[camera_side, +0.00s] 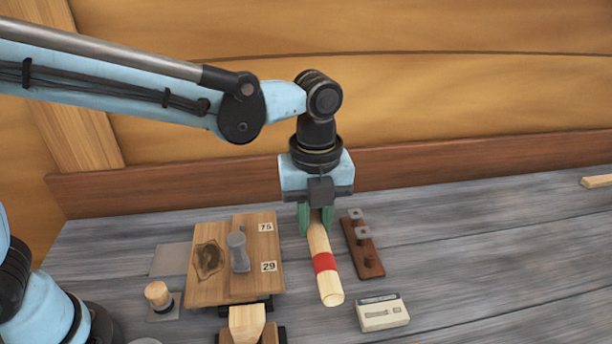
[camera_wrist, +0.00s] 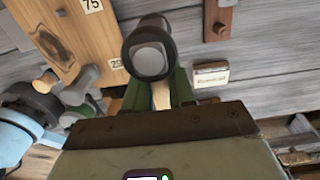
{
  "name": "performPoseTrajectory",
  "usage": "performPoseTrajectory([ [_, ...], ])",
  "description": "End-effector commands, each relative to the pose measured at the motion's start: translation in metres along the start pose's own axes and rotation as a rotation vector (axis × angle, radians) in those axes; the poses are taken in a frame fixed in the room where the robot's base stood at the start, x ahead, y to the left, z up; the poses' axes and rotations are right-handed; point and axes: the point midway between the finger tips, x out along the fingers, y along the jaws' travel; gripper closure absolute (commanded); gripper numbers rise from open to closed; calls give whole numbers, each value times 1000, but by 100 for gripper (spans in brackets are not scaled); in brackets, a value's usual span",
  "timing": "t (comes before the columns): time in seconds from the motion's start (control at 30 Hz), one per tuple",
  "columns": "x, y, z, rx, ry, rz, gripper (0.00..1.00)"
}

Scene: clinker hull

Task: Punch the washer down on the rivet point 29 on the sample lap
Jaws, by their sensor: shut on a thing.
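The sample lap is a wooden board (camera_side: 210,284) with labels 75 (camera_side: 265,227) and 29 (camera_side: 268,266). A grey metal punch-like cylinder (camera_side: 238,252) stands on it left of label 29; it also shows in the wrist view (camera_wrist: 82,84). No washer or rivet is visible at 29; the cylinder may hide them. My gripper (camera_side: 316,220) is right of the board, shut on the wooden handle (camera_side: 319,243) of a red-banded tool. In the wrist view, a dark round head with a grey face (camera_wrist: 150,60) shows above the fingers.
A brown rack (camera_side: 362,250) with pegs and small grey squares is right of the handle. A pale labelled box (camera_side: 382,313) lies in front of it. A wooden knob (camera_side: 157,295) stands left of the board. The bench at right is mostly clear.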

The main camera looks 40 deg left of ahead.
Motion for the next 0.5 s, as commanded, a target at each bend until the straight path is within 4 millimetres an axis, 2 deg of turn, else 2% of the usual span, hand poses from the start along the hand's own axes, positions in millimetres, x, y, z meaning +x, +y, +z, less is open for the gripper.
performPoseTrajectory([
  [0.17, -4, 1, 0, 0, -1, 0, 100],
  [0.27, -15, 4, -3, 0, -3, 0, 100],
  [0.37, -36, 10, -7, 1, -6, 0, 100],
  [0.5, -76, 28, -16, 2, -13, 1, 100],
])
